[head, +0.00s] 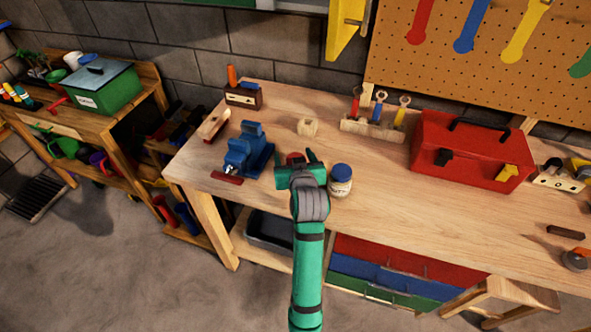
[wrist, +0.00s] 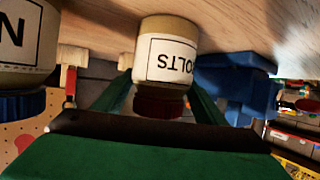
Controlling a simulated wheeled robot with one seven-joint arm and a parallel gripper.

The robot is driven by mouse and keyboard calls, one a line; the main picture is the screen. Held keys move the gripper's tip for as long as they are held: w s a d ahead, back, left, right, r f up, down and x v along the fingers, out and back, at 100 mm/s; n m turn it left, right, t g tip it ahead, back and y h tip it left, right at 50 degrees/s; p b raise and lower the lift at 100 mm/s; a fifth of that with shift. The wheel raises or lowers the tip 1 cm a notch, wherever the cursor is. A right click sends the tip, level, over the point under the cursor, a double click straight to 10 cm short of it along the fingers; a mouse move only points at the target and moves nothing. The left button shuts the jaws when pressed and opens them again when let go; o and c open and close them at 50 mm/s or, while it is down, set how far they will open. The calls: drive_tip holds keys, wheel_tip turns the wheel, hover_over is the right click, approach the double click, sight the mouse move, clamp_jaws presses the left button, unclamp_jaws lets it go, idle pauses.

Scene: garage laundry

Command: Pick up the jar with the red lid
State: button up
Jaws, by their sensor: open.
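The jar with the red lid shows in the wrist view (wrist: 168,60), which is upside down.
A blue vise (head: 246,152) stands close on the left. A red toolbox (head: 470,150) sits to the right. Bare bench (head: 400,205) lies right of the blue-lidded jar.

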drive_tip(key=shift+w, duration=0.1)
drive_tip(key=c, duration=1.4)
drive_tip(key=shift+o, duration=0.2)
drive_tip(key=shift+d, duration=0.15)
